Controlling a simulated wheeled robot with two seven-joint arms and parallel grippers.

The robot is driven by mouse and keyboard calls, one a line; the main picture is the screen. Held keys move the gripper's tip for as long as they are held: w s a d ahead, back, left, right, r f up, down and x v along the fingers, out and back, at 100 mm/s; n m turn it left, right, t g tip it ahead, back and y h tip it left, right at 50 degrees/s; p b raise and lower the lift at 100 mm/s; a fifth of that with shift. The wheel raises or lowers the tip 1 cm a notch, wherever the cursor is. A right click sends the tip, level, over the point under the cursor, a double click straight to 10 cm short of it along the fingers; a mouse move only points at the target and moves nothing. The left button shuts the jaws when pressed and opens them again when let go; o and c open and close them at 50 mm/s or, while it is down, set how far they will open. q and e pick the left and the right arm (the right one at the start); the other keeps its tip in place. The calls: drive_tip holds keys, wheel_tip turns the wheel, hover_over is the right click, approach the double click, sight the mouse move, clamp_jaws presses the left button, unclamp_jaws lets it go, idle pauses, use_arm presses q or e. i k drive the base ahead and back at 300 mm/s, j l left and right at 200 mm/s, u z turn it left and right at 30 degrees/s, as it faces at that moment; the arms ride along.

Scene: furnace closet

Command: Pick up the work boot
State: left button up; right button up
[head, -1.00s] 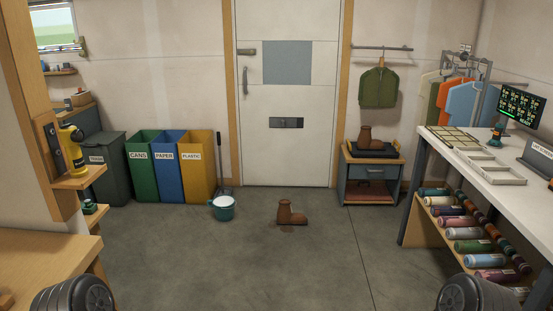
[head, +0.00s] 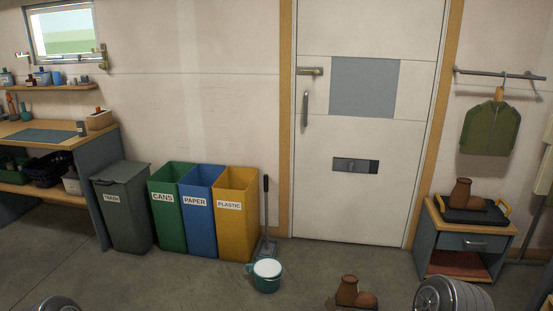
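A brown work boot (head: 349,292) stands on the concrete floor at the bottom of the head view, right of centre, its lower part close to the frame edge. A second brown boot (head: 461,194) stands on the black tray on the small cabinet (head: 428,240) at the right. Rounded dark parts of my arms show at the bottom edge, one at left and one just right of the floor boot. Neither gripper's fingers are in view.
A teal bucket (head: 267,276) stands left of the floor boot. Green, blue and yellow bins and a grey trash bin (head: 125,212) line the wall. The white door (head: 368,190) is behind. A workbench (head: 40,132) stands at far left.

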sight(348, 295)
drive_tip(key=i+j+z, duration=0.1)
drive_tip(key=i+z, duration=0.2)
drive_tip(key=i, duration=0.2)
drive_tip(key=i+j+z, duration=0.2)
drive_tip(key=i+z, duration=0.15)
drive_tip(key=i, duration=0.2)
drive_tip(key=i+j+z, duration=0.55)
drive_tip(key=z, duration=0.15)
drive_tip(key=i+j+z, duration=0.45)
drive_tip(key=j+z, duration=0.3)
drive_tip(key=i+j+z, duration=0.1)
drive_tip(key=j+z, duration=0.25)
drive_tip(key=i+j+z, duration=0.1)
drive_tip(key=j+z, duration=0.4)
drive_tip(key=j, duration=0.25)
drive_tip(key=i, duration=0.5)
